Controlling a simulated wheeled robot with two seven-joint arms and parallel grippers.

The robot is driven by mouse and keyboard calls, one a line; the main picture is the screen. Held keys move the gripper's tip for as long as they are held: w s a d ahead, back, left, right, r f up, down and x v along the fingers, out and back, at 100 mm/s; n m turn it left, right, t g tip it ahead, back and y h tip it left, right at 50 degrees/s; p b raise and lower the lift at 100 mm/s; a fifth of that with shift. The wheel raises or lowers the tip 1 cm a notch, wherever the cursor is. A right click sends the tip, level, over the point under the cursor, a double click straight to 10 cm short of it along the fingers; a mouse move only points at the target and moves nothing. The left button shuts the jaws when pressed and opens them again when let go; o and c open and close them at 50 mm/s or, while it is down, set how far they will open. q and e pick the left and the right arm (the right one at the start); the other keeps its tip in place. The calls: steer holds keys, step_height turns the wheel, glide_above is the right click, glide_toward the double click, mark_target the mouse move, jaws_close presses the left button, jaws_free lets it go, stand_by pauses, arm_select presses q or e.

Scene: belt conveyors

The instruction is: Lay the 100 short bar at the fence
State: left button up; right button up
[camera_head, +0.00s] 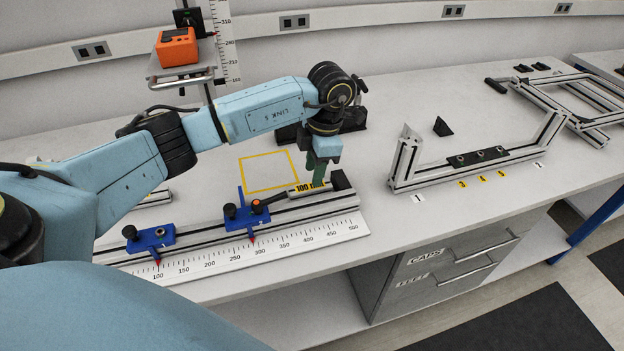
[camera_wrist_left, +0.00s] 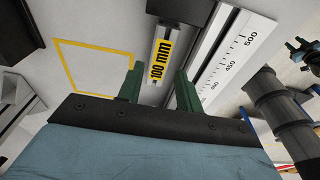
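The short bar labelled 100 mm (camera_head: 307,188) is beside the rear of the aluminium fence rail (camera_head: 330,205), near a black end block (camera_head: 340,180). My left gripper (camera_head: 318,175) points down over the bar. In the left wrist view its two green fingers (camera_wrist_left: 159,90) are apart, one on each side of the bar's line, with gaps beside the bar (camera_wrist_left: 160,62). Contact with the bar's lower part is hidden. My right gripper does not show in the head view; dark jointed parts at the right of the wrist view may belong to it.
A ruler (camera_head: 280,243) runs along the front of the rail. Two blue stops (camera_head: 150,238) (camera_head: 246,217) sit on the rail. A yellow square outline (camera_head: 243,174) marks bare table behind. An aluminium frame (camera_head: 405,160) stands to the right.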

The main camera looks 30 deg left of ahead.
arm_select(q)
step_height(320, 180, up, 7)
steer(key=shift+w+d+r, duration=0.15)
steer(key=shift+w+d, duration=0.25)
